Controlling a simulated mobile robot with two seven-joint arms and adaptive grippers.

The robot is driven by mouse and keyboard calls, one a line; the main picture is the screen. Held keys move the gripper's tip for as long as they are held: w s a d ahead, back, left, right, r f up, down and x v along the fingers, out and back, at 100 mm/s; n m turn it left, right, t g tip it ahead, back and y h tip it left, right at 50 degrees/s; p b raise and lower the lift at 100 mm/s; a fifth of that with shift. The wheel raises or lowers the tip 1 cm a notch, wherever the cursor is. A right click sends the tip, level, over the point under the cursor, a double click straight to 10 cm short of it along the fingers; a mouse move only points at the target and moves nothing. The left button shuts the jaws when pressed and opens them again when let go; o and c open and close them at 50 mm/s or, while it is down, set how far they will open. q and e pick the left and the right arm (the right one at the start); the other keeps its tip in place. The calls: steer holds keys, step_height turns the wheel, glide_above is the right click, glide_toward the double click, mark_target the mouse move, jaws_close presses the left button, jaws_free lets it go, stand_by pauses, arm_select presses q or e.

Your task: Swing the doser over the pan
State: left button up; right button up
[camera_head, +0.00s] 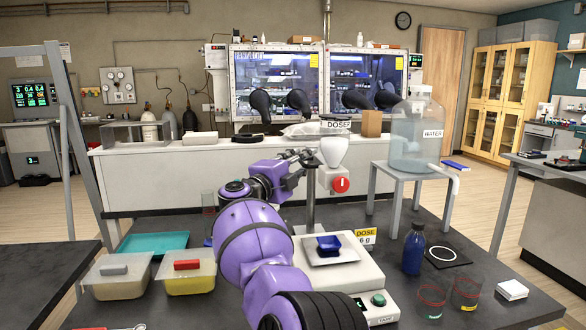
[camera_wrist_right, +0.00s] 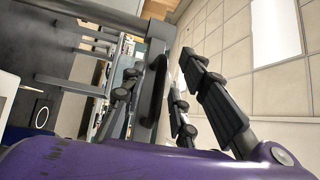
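The doser (camera_head: 333,151) is a white funnel with a labelled top and a red knob (camera_head: 341,185). It hangs on an upright post (camera_head: 311,208) behind the balance (camera_head: 362,281). The square pan (camera_head: 347,258) lies on the balance and carries a small blue container (camera_head: 328,244). In the head view the doser stands above and behind the pan; its exact alignment is unclear. My right gripper (camera_head: 306,158) is just left of the doser; contact cannot be told. My left gripper is out of view.
Tubs (camera_head: 118,288) and a teal tray (camera_head: 156,243) stand left. Right are a blue bottle (camera_head: 414,249), glasses (camera_head: 431,300), a black mat (camera_head: 447,257) and a water carboy (camera_head: 416,138) on a stand (camera_head: 381,190). My arm crosses the middle of the table.

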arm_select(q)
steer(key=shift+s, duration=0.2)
arm_select(e)
steer(key=v, duration=1.2)
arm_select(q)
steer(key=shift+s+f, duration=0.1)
arm_select(e)
steer(key=shift+f, duration=0.15)
